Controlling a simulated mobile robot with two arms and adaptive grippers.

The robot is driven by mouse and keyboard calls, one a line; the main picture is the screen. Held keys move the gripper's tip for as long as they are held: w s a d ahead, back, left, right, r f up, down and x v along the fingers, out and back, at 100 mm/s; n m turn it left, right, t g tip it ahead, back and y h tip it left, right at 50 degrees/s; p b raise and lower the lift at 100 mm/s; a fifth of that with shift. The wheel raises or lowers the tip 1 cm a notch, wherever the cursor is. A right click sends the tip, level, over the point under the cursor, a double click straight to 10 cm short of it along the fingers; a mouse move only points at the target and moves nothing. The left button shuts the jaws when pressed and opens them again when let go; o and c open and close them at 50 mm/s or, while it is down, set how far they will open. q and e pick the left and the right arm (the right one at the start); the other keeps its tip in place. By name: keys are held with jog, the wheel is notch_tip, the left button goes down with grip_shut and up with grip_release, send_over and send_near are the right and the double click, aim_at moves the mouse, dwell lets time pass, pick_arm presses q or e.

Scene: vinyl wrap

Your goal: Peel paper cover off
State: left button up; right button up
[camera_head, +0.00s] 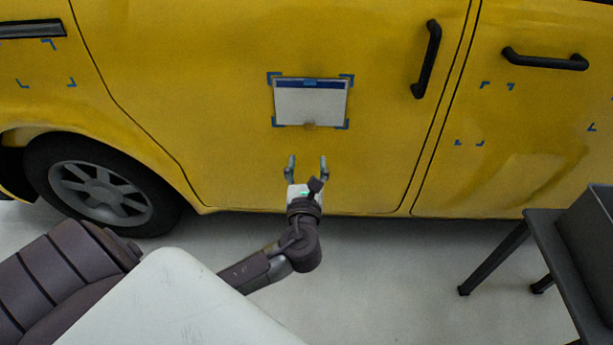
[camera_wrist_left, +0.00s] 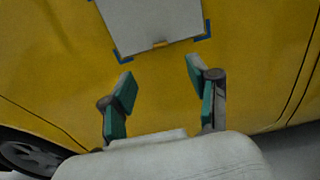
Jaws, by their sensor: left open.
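The paper cover (camera_head: 310,106) is a white-grey sheet with a dark blue band along its top, flat on the yellow van door. Blue corner marks frame it. A small tan tab (camera_head: 309,125) sits at the middle of its bottom edge. The sheet also shows at the top of the left wrist view (camera_wrist_left: 150,22), with the tab (camera_wrist_left: 160,43) at its lower edge. My left gripper (camera_head: 307,160) is open and empty below the sheet, apart from it. In the left wrist view its fingers (camera_wrist_left: 160,75) point up toward the tab. My right gripper is not in view.
The yellow van door (camera_head: 230,150) has a black vertical handle (camera_head: 427,60) right of the sheet. A wheel (camera_head: 100,190) is at the left. A dark table (camera_head: 545,225) with a grey bin (camera_head: 595,235) stands at the lower right. Floor between is clear.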

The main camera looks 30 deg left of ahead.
aim_at(309, 129)
pick_arm(q)
jog(key=b+x, duration=0.1)
jog(key=x, duration=1)
jog(key=shift+d, duration=0.1)
jog(key=shift+x, duration=0.8)
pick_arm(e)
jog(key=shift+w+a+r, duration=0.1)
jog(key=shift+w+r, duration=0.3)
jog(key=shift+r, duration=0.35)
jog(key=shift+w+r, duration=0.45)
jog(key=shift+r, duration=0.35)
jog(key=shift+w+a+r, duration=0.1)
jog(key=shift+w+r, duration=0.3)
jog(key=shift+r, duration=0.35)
pick_arm(q)
jog(key=shift+s, duration=0.1)
grip_shut()
jog(key=shift+s, duration=0.1)
jog(key=shift+d, duration=0.1)
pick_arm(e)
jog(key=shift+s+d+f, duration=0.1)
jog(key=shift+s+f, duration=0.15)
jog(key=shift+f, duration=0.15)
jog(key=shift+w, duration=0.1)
